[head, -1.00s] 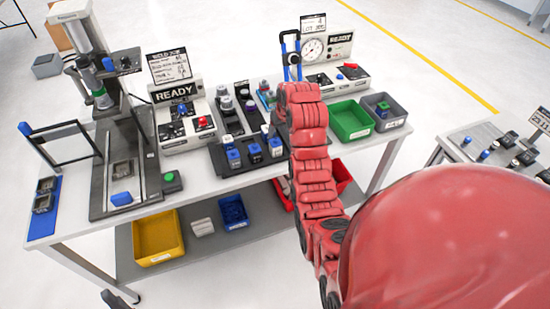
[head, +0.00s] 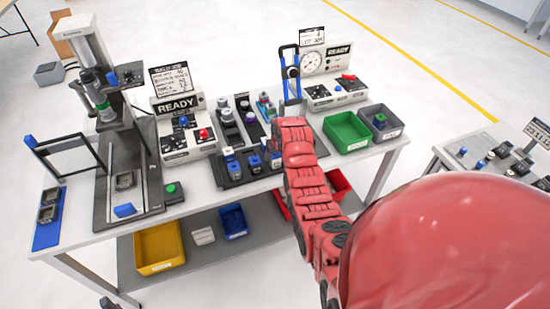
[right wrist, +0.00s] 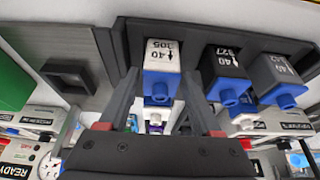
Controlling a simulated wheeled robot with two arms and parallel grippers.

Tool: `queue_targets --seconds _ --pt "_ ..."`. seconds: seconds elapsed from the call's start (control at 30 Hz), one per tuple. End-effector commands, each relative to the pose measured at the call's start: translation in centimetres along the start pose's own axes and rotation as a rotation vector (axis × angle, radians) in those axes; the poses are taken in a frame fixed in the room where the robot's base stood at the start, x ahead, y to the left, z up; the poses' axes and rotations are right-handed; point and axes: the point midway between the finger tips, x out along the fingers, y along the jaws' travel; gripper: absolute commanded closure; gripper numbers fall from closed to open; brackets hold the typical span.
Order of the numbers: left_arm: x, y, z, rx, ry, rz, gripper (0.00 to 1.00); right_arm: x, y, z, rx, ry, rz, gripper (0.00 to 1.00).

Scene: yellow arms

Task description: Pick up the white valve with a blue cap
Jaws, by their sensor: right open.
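The white valve with a blue cap (right wrist: 162,56) stands in a dark rack (right wrist: 135,32) in the right wrist view, where things appear upside down. My right gripper (right wrist: 160,84) is open, with one finger on each side of this valve; I cannot tell whether they touch it. A black valve (right wrist: 224,68) and a grey valve (right wrist: 283,75), both with blue caps, stand beside it in the same row. In the head view the white valve (head: 276,160) is at the right end of the rack's front row, next to my red right arm. My left gripper is not in view.
More parts stand in the rack behind the front row. A green bin (head: 346,133) and a grey bin (head: 384,122) are on the table's right. A READY control box (head: 183,130) and a press (head: 118,130) stand to the left. A blue-handled fixture (head: 290,75) stands behind my arm.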

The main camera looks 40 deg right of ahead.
Motion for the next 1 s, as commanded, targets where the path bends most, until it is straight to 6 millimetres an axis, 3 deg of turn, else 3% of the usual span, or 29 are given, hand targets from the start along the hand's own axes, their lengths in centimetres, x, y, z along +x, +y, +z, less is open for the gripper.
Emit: queue_targets --seconds 0.3,0.67,1.0 --pt "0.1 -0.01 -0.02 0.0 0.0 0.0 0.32 0.33 -0.04 0.07 -0.001 -0.002 -0.001 0.35" --pt "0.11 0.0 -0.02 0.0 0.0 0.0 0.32 0.3 -0.04 0.04 -0.001 -0.001 -0.001 1.0" --pt "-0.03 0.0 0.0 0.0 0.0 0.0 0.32 0.22 -0.05 -0.04 -0.001 0.001 -0.001 1.0"
